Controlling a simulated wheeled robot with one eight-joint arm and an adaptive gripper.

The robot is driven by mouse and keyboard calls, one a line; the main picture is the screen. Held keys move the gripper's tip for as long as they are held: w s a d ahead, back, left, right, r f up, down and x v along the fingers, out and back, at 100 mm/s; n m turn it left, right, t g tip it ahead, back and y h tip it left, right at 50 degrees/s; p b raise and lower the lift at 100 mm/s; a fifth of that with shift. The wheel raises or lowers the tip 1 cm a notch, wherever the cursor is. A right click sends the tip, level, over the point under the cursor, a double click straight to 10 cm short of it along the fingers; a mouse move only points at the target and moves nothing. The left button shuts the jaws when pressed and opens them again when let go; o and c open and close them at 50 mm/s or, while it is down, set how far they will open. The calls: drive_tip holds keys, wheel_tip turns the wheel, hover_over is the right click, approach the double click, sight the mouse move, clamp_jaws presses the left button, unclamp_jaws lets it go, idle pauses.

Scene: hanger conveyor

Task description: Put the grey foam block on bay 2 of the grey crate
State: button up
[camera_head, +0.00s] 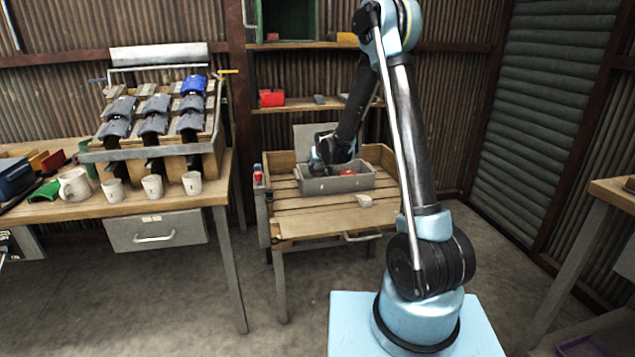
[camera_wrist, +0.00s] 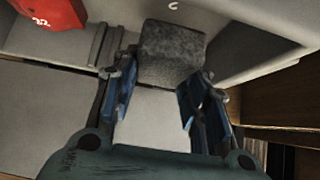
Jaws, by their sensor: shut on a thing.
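The grey foam block (camera_wrist: 172,52) is a dark, speckled cube between my gripper's blue-grey fingertips (camera_wrist: 160,88) in the wrist view. My gripper is shut on it. In the head view my gripper (camera_head: 320,166) is at the left end of the grey crate (camera_head: 345,184), and I cannot make out the block there. The crate's light grey walls (camera_wrist: 268,32) show around the block in the wrist view. I cannot tell whether the block touches the crate floor, or which bay is under it.
A red piece marked 22 (camera_wrist: 45,12) lies in the crate; red also shows there in the head view (camera_head: 347,172). Several mugs stand on the left bench.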

drive_tip(key=shift+f, duration=2.75)
drive_tip(key=o, duration=0.7)
drive_tip(key=shift+f, duration=0.1)
